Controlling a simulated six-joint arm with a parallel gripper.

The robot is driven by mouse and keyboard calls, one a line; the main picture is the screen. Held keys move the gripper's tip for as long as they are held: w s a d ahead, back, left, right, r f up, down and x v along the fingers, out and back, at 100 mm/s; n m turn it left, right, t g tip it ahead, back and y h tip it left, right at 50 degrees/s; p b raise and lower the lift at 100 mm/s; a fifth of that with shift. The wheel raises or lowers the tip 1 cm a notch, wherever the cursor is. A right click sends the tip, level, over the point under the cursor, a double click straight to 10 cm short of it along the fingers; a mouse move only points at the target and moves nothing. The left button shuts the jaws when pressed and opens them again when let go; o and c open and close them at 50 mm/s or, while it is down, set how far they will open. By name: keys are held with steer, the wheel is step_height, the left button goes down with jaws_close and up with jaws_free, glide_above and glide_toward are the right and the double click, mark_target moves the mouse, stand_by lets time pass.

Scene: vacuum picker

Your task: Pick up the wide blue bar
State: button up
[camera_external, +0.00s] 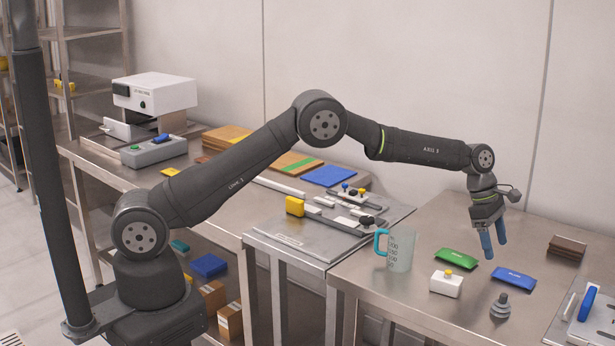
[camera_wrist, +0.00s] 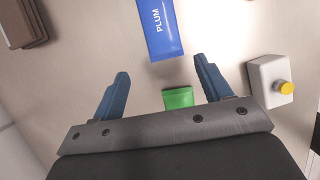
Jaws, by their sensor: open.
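A flat blue bar (camera_external: 513,279) lies on the steel table at the right, in front of and below my gripper (camera_external: 496,250). In the wrist view the bar (camera_wrist: 160,28) reads "PLUM" and is cut off by the top edge. My gripper (camera_wrist: 163,75) is open and empty, with its two blue fingers spread and pointing down above the table. The bar lies beyond the fingertips in the wrist view, apart from them. A green bar (camera_external: 456,259) lies left of the blue one; in the wrist view the gripper body partly hides it (camera_wrist: 178,98).
A white block with a yellow button (camera_external: 446,283), a dark grey stacked knob (camera_external: 500,306) and a measuring jug (camera_external: 399,251) stand nearby. Brown slabs (camera_external: 567,248) lie at the back right. A tray with a blue handle (camera_external: 588,303) is at the right edge. Bare table surrounds the bar.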

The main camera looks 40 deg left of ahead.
mark_target(500, 270)
steer(key=x, duration=0.5)
steer(key=shift+s+d+f, duration=0.15)
steer(key=shift+s+f, duration=0.1)
steer(key=shift+s, duration=0.15)
steer(key=c, duration=1.1)
